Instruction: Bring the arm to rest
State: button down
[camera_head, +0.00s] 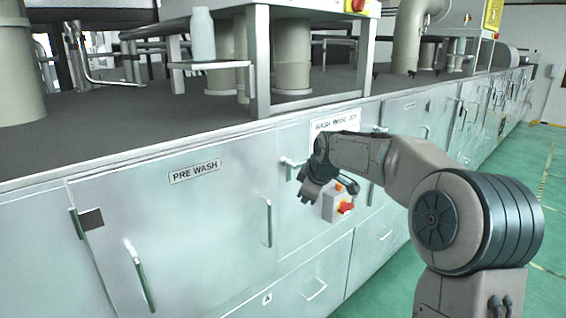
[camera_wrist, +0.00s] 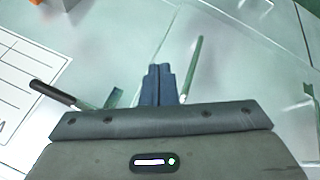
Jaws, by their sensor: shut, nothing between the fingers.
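My gripper (camera_head: 306,197) hangs at the end of my bent arm, in front of the cabinet doors of the long metal washing machine (camera_head: 200,215). In the wrist view my gripper (camera_wrist: 163,70) shows its two dark fingers side by side, shut with nothing between them. Pale door panels and a green-edged handle (camera_wrist: 193,68) lie behind the fingers. I cannot tell exactly how far the fingers are from the doors.
A grey switch box with a red-orange knob (camera_head: 346,208) sits on the front beside my gripper. Door handles (camera_head: 267,222) stick out from the panels. A pale bottle (camera_head: 202,36) stands on a small shelf above. Green floor (camera_head: 530,170) is open at the right.

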jog(key=s+d+f+m, duration=0.2)
jog(key=s+m, duration=0.2)
jog(key=s, duration=0.8)
jog(key=s+d+f+m+g+h, duration=0.1)
jog(key=s+m, duration=0.3)
jog(key=s, duration=0.9)
jog(key=s+d+f+m+g+h, duration=0.1)
jog(key=s+m, duration=0.4)
jog(key=s, duration=0.8)
jog(key=shift+d+f, duration=0.8)
jog(key=shift+d, duration=0.35)
jog(key=shift+w+r, duration=0.1)
